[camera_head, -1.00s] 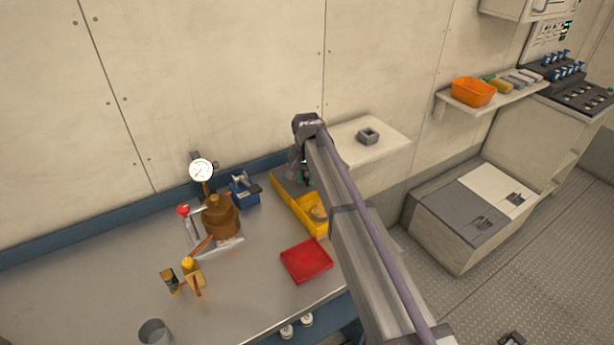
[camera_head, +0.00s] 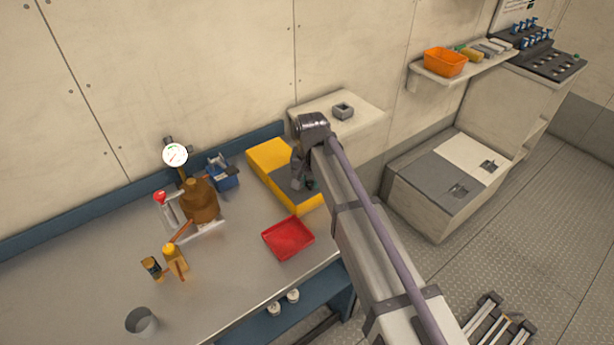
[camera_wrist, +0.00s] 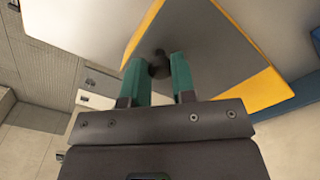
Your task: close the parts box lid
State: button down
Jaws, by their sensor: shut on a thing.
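The yellow parts box (camera_head: 268,155) sits at the back right of the bench, against the wall. Its flat grey lid (camera_head: 283,181) lies over the front part, with yellow showing behind it and along the front edge. My gripper (camera_head: 307,184) is over the lid, partly hidden by my arm. In the wrist view, the green fingers (camera_wrist: 165,72) are shut on a dark round knob (camera_wrist: 158,65) on the lid. The grey lid (camera_wrist: 215,60) fills much of that view between yellow box edges (camera_wrist: 258,94). The inside of the box is not visible.
A red tray (camera_head: 288,238) lies in front of the box. A pale ledge (camera_head: 365,115) with a small grey block is behind right.

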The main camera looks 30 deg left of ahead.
jog(key=c, duration=0.9)
grip_release()
jog(key=shift+d, duration=0.2)
jog(key=shift+c, duration=0.2)
notch_tip(320, 180, up, 11)
jog(key=p, duration=1)
jog(key=shift+f+p, duration=0.15)
jog(key=shift+p, duration=0.25)
